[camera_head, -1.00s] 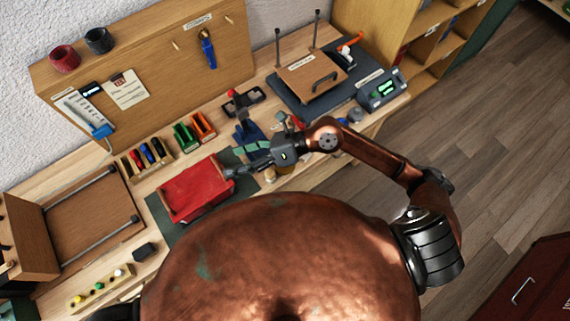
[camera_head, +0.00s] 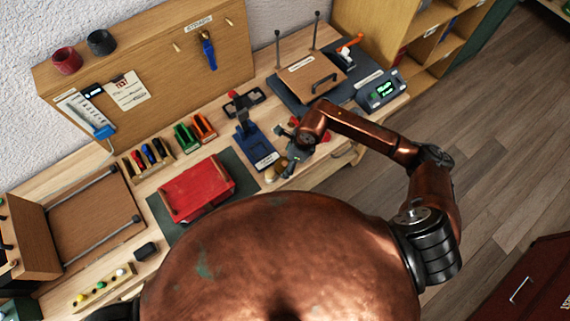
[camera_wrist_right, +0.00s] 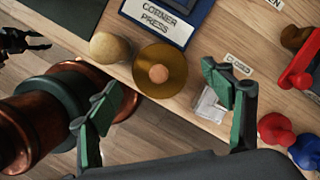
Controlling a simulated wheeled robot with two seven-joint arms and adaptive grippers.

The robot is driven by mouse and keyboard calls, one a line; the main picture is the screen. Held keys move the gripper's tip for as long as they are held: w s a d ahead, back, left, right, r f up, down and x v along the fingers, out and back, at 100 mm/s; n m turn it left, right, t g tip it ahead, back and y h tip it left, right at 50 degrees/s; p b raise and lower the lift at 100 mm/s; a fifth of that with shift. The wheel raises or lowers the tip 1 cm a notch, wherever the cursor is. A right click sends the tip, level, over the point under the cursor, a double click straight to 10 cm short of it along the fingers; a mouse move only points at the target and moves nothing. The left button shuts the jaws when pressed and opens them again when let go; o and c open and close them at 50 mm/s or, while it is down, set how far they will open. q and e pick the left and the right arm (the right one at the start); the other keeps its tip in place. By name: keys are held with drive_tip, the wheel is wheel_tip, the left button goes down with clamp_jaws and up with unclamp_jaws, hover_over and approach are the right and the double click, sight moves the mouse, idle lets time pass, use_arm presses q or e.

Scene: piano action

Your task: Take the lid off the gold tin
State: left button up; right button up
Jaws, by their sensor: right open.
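The gold tin (camera_wrist_right: 176,84) stands on the bench in the right wrist view, seen from above. It is round and gold, with a pale pinkish round knob (camera_wrist_right: 158,73) at the middle of its top. My right gripper (camera_wrist_right: 160,88) is open, its two green-padded fingers apart to the left and right of the tin in the picture. Nothing is between the pads in its grip. In the head view my right gripper (camera_head: 291,157) is small, over the bench's front edge, and partly hides the tin. A dark gripper, seemingly my left (camera_wrist_right: 30,42), shows at the wrist view's left edge.
A tan rounded object (camera_wrist_right: 109,47) stands close left of the tin. The blue corner press (camera_head: 255,148) is behind it. A small clear item (camera_wrist_right: 210,104) lies to the right, with red and blue knobs (camera_wrist_right: 275,128) further right. A red tray (camera_head: 196,190) sits left.

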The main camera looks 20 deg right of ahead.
drive_tip(key=shift+x, duration=0.75)
drive_tip(key=shift+c, duration=0.4)
drive_tip(key=c, duration=1)
